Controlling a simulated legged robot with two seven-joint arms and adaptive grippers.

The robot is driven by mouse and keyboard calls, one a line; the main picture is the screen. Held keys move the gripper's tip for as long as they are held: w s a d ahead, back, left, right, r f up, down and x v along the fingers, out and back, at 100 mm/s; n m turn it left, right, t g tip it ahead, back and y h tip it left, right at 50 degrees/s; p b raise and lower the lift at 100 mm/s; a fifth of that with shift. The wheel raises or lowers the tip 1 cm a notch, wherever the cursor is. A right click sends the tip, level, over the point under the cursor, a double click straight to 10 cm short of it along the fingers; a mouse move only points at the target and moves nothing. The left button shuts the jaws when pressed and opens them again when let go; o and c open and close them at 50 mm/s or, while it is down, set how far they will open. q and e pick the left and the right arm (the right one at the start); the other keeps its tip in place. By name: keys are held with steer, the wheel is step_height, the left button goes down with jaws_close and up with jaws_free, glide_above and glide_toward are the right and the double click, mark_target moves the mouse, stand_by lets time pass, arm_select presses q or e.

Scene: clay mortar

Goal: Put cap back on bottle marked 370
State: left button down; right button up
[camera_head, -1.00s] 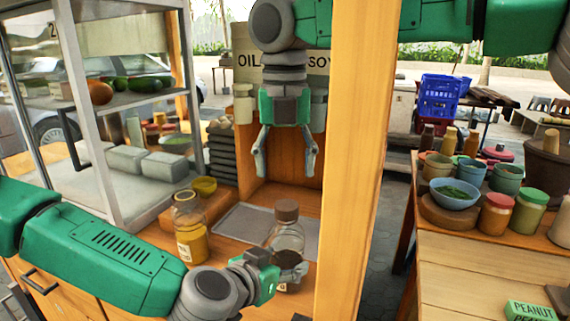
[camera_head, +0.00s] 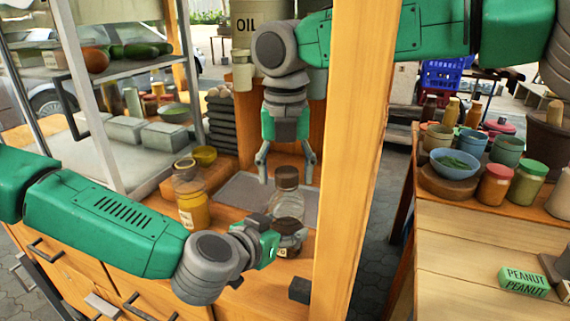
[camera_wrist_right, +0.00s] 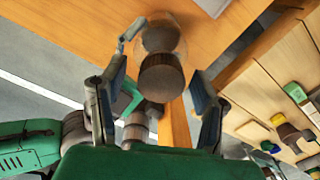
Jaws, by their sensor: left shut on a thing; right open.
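A clear glass bottle (camera_head: 287,205) stands upright on the wooden counter, with a brown cap (camera_head: 287,178) at its top. I cannot tell whether the cap is fully seated, and no 370 mark is legible. My left gripper (camera_head: 270,243) is shut on the bottle's lower part from the left. My right gripper (camera_head: 286,176) hangs above, open, its fingers on either side of the cap with gaps. In the right wrist view the cap (camera_wrist_right: 160,78) lies between the open fingers (camera_wrist_right: 160,90), with the glass beyond it.
A grey tray (camera_head: 240,190) lies behind. A wooden post (camera_head: 357,150) rises close on the right. A side table holds several jars and a blue bowl (camera_head: 455,165).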

steer(key=shift+c, duration=0.4)
steer(key=c, duration=1.1)
steer(key=m, duration=0.6)
steer(key=shift+a+m, duration=0.1)
steer(key=shift+m, duration=0.3)
steer(key=shift+c, duration=0.3)
steer(key=o, duration=1.3)
steer(key=shift+r, duration=2.25)
steer(key=shift+r+n, duration=1.2)
steer(key=shift+r, duration=0.55)
steer(key=shift+c, duration=0.3)
